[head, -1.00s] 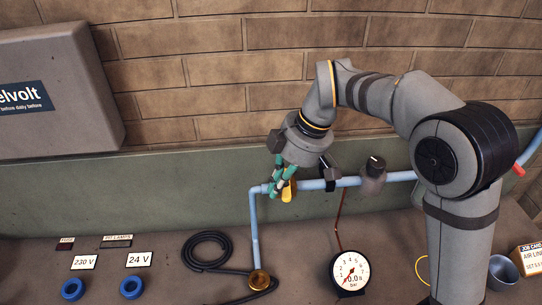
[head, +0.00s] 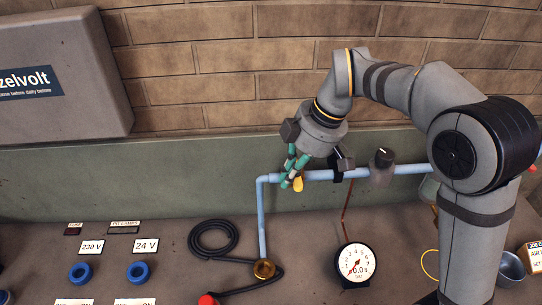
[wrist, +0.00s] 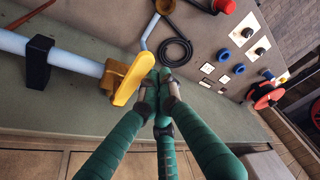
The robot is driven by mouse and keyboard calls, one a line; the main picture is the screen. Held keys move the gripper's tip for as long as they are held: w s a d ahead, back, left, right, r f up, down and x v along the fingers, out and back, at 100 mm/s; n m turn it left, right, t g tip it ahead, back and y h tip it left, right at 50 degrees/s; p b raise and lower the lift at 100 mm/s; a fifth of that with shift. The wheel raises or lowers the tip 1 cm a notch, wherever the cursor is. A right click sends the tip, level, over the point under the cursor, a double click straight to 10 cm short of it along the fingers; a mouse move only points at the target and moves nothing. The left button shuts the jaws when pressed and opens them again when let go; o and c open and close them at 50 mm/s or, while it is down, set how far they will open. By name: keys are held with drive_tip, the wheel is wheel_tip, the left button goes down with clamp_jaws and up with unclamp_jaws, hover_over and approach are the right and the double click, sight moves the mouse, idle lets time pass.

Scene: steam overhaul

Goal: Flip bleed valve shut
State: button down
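The bleed valve has a brass body (wrist: 113,76) on the light blue pipe (wrist: 75,61) and a yellow lever (wrist: 131,81). In the wrist view the lever lies across the pipe's line. In the head view the lever (head: 298,184) shows just below the pipe, partly hidden by my fingers. My gripper (head: 291,171) hangs over the pipe by the valve. In the wrist view its green fingers come together, with the tips (wrist: 160,88) close beside the lever. Nothing shows between them. I cannot tell whether a fingertip touches the lever.
A pressure gauge (head: 357,262) reading near zero stands to the right of the valve. A coiled black hose (head: 213,238) and blue sockets (head: 138,271) lie to the left. A grey cabinet (head: 60,75) hangs on the wall.

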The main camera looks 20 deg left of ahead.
drive_tip(key=p+v, duration=0.8)
drive_tip(key=v, duration=0.2)
drive_tip(key=shift+w, duration=0.3)
drive_tip(key=shift+a+f, duration=0.1)
drive_tip(key=shift+a, duration=0.1)
